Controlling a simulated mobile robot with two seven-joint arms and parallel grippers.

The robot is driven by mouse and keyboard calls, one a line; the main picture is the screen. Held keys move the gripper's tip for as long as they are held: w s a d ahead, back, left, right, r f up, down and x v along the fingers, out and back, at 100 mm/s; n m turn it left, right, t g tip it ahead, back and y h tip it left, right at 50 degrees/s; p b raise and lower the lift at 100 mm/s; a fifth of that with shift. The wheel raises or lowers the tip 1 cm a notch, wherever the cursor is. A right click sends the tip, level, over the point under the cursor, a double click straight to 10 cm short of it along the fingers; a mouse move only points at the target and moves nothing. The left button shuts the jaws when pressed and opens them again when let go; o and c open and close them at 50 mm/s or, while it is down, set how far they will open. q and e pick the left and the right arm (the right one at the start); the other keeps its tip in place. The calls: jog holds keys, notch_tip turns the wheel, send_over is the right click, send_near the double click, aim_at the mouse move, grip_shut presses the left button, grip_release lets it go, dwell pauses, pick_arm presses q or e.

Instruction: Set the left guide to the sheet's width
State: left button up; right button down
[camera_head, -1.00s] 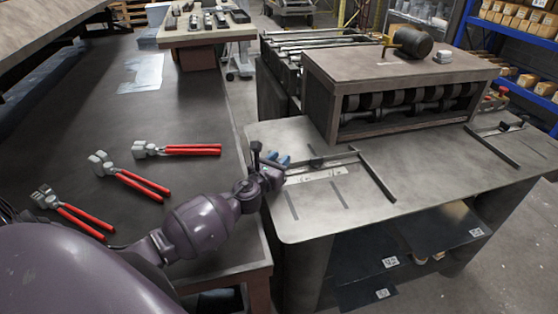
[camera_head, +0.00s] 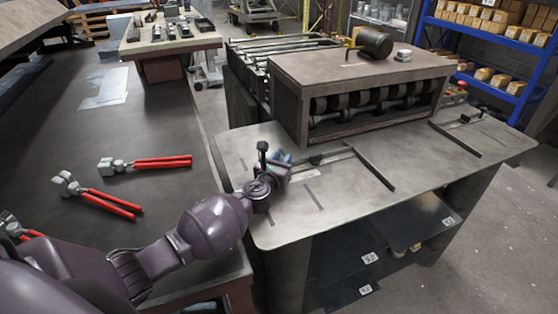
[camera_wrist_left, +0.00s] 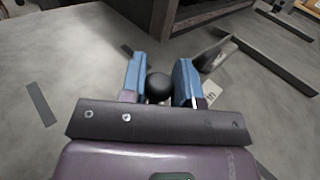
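The left guide (camera_head: 374,170) is a dark bar on the machine's front table, with a rod running left from it. A small dark clamp (camera_head: 315,159) sits along that rod. My left gripper (camera_head: 284,160) is at the left end of the rod, low over the table. The guide bar also shows there at upper right (camera_wrist_left: 275,65). The right guide (camera_head: 455,139) lies at the table's far right. My right gripper is out of view.
The roller housing (camera_head: 285,110) stands behind the guides. A printed label (camera_head: 303,175) and dark marks lie on the table (camera_head: 345,210). Red-handled tools (camera_head: 150,163) and a thin pale sheet (camera_head: 105,88) are on the left bench (camera_head: 165,130). The table's front area is clear.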

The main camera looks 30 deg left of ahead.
pick_arm(q)
jog(key=o, duration=0.3)
jog(key=shift+o, duration=0.2)
jog(key=shift+s, duration=0.2)
jog(key=s, duration=0.6)
jog(key=s+p, duration=0.1)
jog(key=s, duration=0.2)
jog(key=shift+d, duration=0.4)
jog(key=shift+s, duration=0.7)
jog(key=shift+d, duration=0.1)
